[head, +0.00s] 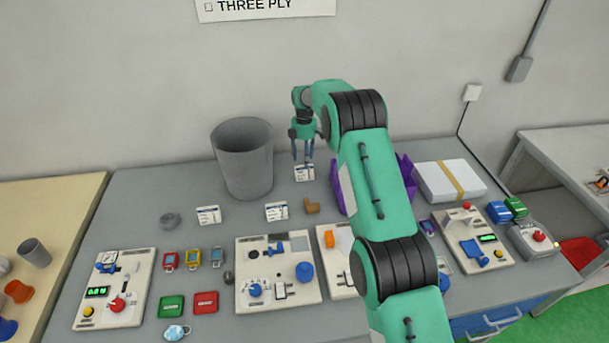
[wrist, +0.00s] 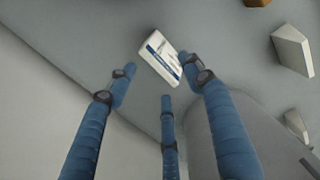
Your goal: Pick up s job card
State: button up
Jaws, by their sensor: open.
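Three small white cards with dark print stand on the grey bench in the head view: a left card (head: 208,215), a middle card (head: 276,211) and a back card (head: 304,172) near the wall. I cannot read whose card each is. My gripper (head: 303,158) points down just above the back card and is open and empty. In the wrist view, my gripper (wrist: 158,76) has its blue fingers spread. A white card with a blue band (wrist: 161,58) lies between and just beyond the fingertips, with no clear contact.
A tall grey bin (head: 243,160) stands left of my gripper. A purple bin (head: 405,172) is partly hidden behind my arm, with a white box (head: 449,181) to its right. A brown object (head: 312,206) sits near the middle card. Control panels (head: 278,272) fill the bench front.

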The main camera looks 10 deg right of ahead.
aim_at(305, 173)
jog(key=shift+f, duration=0.2)
jog(key=shift+f+b, duration=0.5)
jog(key=shift+f, duration=2.1)
jog(key=c, duration=1.3)
